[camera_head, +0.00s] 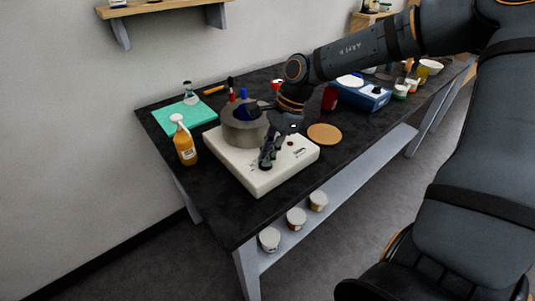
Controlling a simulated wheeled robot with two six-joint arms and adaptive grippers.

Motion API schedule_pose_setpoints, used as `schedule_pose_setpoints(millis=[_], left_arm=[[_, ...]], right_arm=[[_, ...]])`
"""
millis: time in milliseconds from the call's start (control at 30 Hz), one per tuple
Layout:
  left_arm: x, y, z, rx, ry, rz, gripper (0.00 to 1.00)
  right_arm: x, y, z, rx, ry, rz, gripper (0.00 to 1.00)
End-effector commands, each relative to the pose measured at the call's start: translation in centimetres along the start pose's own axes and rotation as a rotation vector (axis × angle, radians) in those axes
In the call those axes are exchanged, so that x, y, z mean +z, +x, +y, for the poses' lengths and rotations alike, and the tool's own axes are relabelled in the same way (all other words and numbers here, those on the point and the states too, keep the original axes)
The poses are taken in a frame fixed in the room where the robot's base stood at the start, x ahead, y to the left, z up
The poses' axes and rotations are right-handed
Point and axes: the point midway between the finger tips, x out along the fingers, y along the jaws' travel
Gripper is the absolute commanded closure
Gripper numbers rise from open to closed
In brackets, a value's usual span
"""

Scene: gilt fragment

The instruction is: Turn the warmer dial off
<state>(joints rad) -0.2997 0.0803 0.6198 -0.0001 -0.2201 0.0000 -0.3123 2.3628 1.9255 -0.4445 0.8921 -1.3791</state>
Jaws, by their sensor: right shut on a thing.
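The warmer (232,165) is a cream-white box on the black table, with small markings and a small reddish spot on its front right face. A grey round pot (240,132) stands on top of it, with something blue inside. My right gripper (267,162) reaches down at the front of the warmer, its fingers shut at the front face where they cover the dial. The dial itself is hidden behind the fingers, so its setting cannot be told. My left gripper is not in view.
An orange pump bottle (184,145) stands left of the warmer, near a teal mat (190,117) with a glass flask (188,92). A round cork mat (324,134) lies to the right. A blue device (364,96) and several jars stand farther right. Tubs sit on the lower shelf.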

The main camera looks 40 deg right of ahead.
Motion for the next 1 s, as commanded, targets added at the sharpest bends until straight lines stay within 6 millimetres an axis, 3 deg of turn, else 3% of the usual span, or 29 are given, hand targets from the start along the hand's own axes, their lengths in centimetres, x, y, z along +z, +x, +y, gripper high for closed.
schedule_pose_setpoints(millis=[67, 100, 267, 767, 1000], left_arm=[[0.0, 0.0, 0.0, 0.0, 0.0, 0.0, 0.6], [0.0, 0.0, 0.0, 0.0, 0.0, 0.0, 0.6], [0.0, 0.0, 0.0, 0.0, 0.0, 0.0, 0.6], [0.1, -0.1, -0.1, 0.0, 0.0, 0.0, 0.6], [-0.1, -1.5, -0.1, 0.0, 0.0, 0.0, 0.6]], right_arm=[[0.0, 0.0, 0.0, 0.0, -0.003, 0.002, 1.0], [0.0, 0.0, 0.0, 0.0, -0.002, 0.002, 0.86], [0.0, 0.0, 0.0, 0.0, -0.001, 0.001, 0.66], [0.0, 0.0, 0.0, -0.002, 0.005, 0.0, 0.66], [0.3, -0.4, 0.2, -0.064, 0.152, -0.005, 0.66]])
